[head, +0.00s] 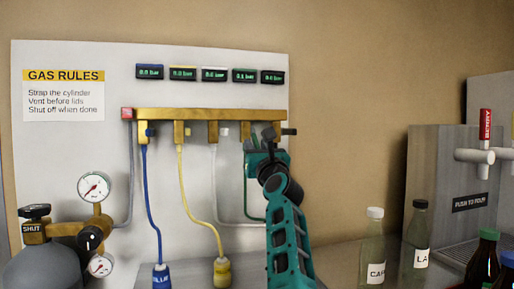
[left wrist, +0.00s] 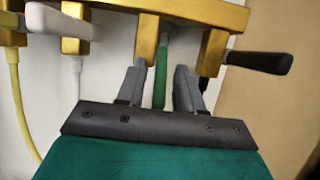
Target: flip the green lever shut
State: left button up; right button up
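In the left wrist view, the green lever (left wrist: 161,72) shows as a narrow green bar hanging below the brass manifold (left wrist: 190,8), beside a brass valve block. My left gripper (left wrist: 159,84) is open, with one finger on each side of the green bar. I see gaps beside the bar and cannot tell whether either finger touches it. In the head view, my left gripper (head: 252,143) is at the right part of the manifold (head: 200,114) and hides the green lever. A green hose shows just below it. My right gripper is not in view.
A black lever (left wrist: 257,62) sticks out close to the right of my fingers. A white lever (left wrist: 60,20) is to their left. Blue (head: 153,200) and yellow hoses (head: 186,190) hang further left. Bottles, such as a clear one (head: 374,245), stand at the right.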

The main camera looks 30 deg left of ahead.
pick_arm(q)
grip_shut()
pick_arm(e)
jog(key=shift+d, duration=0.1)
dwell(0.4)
